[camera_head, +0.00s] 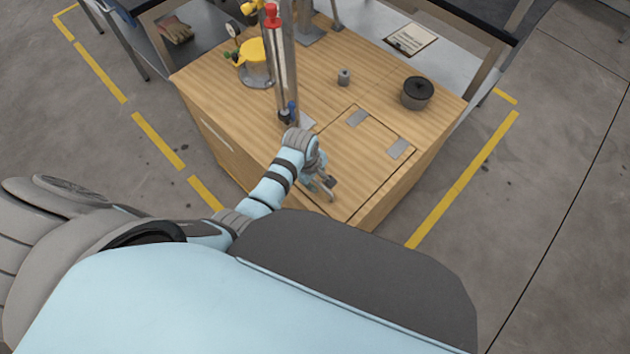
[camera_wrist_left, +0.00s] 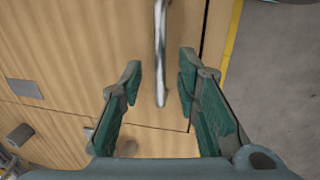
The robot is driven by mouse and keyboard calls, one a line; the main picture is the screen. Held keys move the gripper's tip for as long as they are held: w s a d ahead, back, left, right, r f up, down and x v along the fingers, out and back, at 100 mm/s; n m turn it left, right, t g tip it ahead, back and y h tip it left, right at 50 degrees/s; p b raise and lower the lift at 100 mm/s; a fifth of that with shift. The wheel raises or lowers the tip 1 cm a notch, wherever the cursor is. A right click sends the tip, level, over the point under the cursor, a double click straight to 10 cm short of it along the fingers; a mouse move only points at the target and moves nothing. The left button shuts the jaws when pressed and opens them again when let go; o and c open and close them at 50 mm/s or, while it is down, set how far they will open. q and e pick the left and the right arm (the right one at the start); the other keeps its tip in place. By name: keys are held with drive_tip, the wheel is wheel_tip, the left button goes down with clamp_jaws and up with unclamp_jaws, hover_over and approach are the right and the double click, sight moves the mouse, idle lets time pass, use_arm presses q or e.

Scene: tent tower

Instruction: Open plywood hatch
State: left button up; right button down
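The plywood hatch (camera_head: 362,165) lies flat in the wooden bench top, its thin dark seam showing around it. Two grey hinge plates, one (camera_head: 357,117) and another (camera_head: 398,148), sit along its far edge. My left gripper (camera_head: 326,187) is above the hatch's near left part. In the left wrist view, a metal bar handle (camera_wrist_left: 160,40) stands out between the two green-padded fingers of the gripper (camera_wrist_left: 158,78). The fingers are open, with a gap on both sides of the handle. The hatch (camera_wrist_left: 95,60) also shows there. My right gripper is not in view.
On the wooden bench (camera_head: 310,55) stand a dark round pot (camera_head: 417,92), a small grey cylinder (camera_head: 344,77), a yellow-topped device (camera_head: 254,58) and a tall column with a red cap (camera_head: 272,15). A paper sheet (camera_head: 411,38) lies on the surface behind. The hatch top is clear.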

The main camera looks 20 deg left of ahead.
use_arm(q)
clamp_jaws()
idle(0.4)
drive_tip(key=shift+r, duration=0.25)
drive_tip(key=w+d+r+g+p, duration=0.1)
drive_tip(key=w+r, duration=0.3)
drive_tip(key=r, duration=0.4)
drive_tip(key=w+d+r+g+y+p, duration=0.1)
drive_tip(key=w+r+p, duration=0.3)
drive_tip(key=r, duration=0.5)
drive_tip(key=shift+d+r, duration=0.3)
drive_tip(key=shift+d, duration=0.45)
drive_tip(key=shift+w, duration=0.1)
